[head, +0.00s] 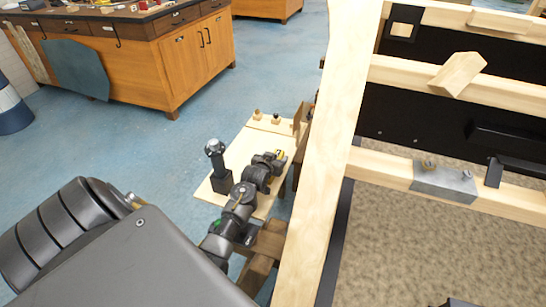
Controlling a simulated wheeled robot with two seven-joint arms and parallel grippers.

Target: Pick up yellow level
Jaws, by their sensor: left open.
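My left gripper (270,160) is low over the light wooden board left of the big timber frame. It is open, with its fingers pointing up and to the right in the picture. A small yellow patch (280,154) shows at its fingertips. It may be part of the yellow level, but it is too small and too covered by the gripper to be sure. I cannot tell whether the fingers touch it. No other yellow level shows. My right gripper is not in view.
A dark upright tool on a black block (221,182) stands on the board (237,150), just left of my gripper. Small wooden pegs (276,119) sit at its far end. A tall timber frame (332,150) rises close on the right. A wooden cabinet (180,60) stands behind; blue floor between is clear.

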